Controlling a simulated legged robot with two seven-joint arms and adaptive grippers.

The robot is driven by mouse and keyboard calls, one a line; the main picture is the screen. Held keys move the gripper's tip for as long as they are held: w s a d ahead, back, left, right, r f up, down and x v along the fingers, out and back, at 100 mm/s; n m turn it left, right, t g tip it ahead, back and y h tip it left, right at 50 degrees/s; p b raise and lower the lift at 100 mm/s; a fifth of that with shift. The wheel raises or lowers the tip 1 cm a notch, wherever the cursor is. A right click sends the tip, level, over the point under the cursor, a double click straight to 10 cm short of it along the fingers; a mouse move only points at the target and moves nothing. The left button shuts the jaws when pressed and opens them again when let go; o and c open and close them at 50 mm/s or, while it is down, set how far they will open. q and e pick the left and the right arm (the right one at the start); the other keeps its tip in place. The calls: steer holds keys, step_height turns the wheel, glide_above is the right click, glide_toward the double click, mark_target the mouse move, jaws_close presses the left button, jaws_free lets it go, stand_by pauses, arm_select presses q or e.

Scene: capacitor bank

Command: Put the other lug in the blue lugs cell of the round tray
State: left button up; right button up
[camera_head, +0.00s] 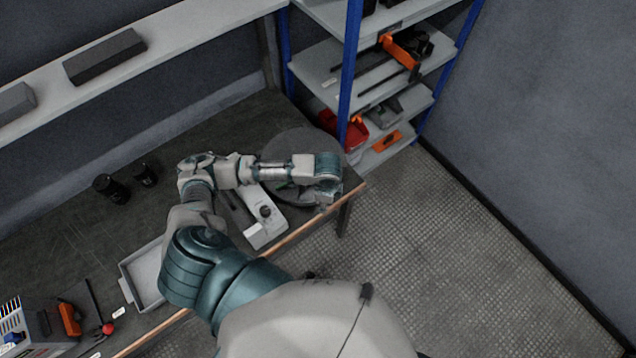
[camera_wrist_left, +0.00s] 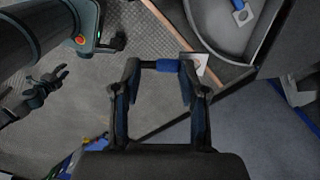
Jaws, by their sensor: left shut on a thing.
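My left gripper (camera_wrist_left: 160,74) is shut on a lug with a blue sleeve (camera_wrist_left: 168,66) and a flat grey metal tongue. In the head view the left gripper (camera_head: 326,196) is at the right end of the bench, over the near right side of the round tray (camera_head: 290,142); the held lug is not clear there. In the wrist view the tray (camera_wrist_left: 265,42) is at upper right, and another blue lug (camera_wrist_left: 242,14) lies inside it. The held lug appears just outside the tray's wall. My right gripper (camera_wrist_left: 40,92) shows small at the left, its jaws unclear.
A grey-white device with a black knob (camera_head: 265,212) stands on the bench beside the tray. Black cylinders (camera_head: 112,188) and an empty grey bin (camera_head: 147,272) are farther left. Blue-posted shelves (camera_head: 348,75) stand behind the tray. The floor to the right is clear.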

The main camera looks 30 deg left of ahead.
arm_select(q)
steer(key=s+f+m+p, duration=0.2)
steer(key=s+f+m, duration=0.2)
steer(key=s+m, duration=0.4)
steer(key=shift+m, duration=0.4)
steer(key=w+a, duration=0.2)
steer(key=w, duration=0.2)
steer(key=w+a, duration=0.2)
steer(key=w, duration=0.3)
steer(key=w+a+f, duration=0.1)
steer(key=w+a, duration=0.1)
steer(key=w, duration=0.3)
steer(key=shift+w+a, duration=0.15)
steer(key=shift+w, duration=0.1)
steer(key=shift+w+f, duration=0.1)
steer(key=shift+f, duration=1.65)
steer(key=shift+f, duration=0.1)
steer(key=shift+f, duration=0.55)
steer(key=o, duration=1)
